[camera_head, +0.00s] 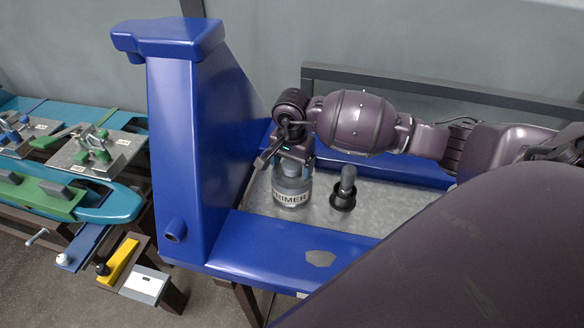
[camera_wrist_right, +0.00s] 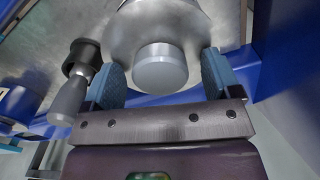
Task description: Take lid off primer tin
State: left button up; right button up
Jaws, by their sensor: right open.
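The primer tin (camera_head: 292,198) is a grey, shiny can with a "PRIMER" label, upright on the metal tabletop. Its lid has a round grey knob (camera_wrist_right: 160,68), seen from above in the right wrist view. My right gripper (camera_head: 290,166) is over the top of the tin and hides the lid in the head view. In the right wrist view the open fingers (camera_wrist_right: 163,78) stand on both sides of the knob, with a gap on each side. My left gripper is not in view.
A dark cup with a grey handled tool (camera_head: 345,190) stands right of the tin; it also shows in the right wrist view (camera_wrist_right: 72,92). A blue column (camera_head: 185,140) rises left of the tin. A blue rim (camera_head: 290,255) borders the tabletop (camera_head: 390,205).

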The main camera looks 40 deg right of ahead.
jog(key=c, duration=1)
